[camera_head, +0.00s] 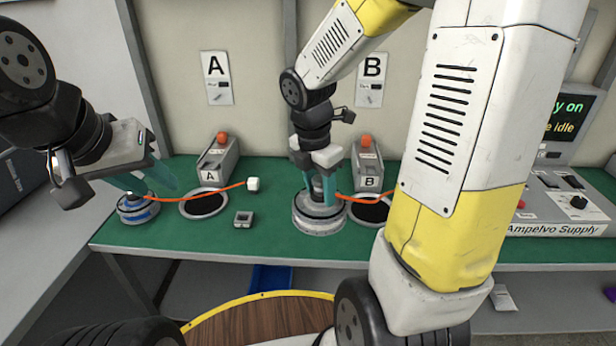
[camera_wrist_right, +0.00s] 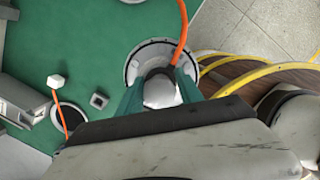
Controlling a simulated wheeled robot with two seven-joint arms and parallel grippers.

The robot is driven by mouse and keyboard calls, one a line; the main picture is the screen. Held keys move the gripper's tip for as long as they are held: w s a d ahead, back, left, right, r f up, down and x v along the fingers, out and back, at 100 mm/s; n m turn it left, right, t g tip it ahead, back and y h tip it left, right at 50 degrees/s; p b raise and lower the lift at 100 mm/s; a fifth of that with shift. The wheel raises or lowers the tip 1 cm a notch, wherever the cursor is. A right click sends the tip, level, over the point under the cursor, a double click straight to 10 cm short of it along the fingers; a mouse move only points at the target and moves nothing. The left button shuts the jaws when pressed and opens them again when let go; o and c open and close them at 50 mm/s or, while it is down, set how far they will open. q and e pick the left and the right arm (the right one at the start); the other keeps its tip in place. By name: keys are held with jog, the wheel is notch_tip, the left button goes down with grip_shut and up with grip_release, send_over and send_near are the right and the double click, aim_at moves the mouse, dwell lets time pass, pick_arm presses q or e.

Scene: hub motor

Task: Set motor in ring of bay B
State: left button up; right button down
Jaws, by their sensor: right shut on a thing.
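A round grey motor (camera_head: 319,219) with an orange cable is in my right gripper (camera_head: 322,190), whose teal fingers are shut on its hub. The motor is just left of bay B's dark ring (camera_head: 370,210), outside it; I cannot tell whether it touches the green bench. In the right wrist view the motor (camera_wrist_right: 133,68) shows between and behind the fingers (camera_wrist_right: 160,92). A second motor (camera_head: 138,210) with a blue band sits at the bench's left end. My left gripper (camera_head: 148,184) is just above it, its teal fingers apart.
Bay A's ring (camera_head: 203,205) is empty, with an orange cable and white plug (camera_head: 253,184) beside it. A small grey socket block (camera_head: 243,219) lies between the bays. Bay stands A (camera_head: 217,160) and B (camera_head: 368,165) rise behind the rings. A power supply (camera_head: 555,205) stands right.

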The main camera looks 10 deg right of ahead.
jog(key=w+d, duration=0.7)
jog(key=d, duration=0.4)
jog(key=w+d, duration=0.8)
jog(key=d, duration=0.2)
jog(key=shift+d, duration=0.4)
dwell(0.4)
notch_tip(320, 180, down, 11)
dwell(0.9)
jog(key=shift+f, duration=0.1)
dwell(0.4)
jog(key=shift+f, duration=0.6)
jog(key=shift+f, duration=0.2)
jog(key=shift+f, duration=0.3)
jog(key=shift+f, duration=0.65)
dwell(0.5)
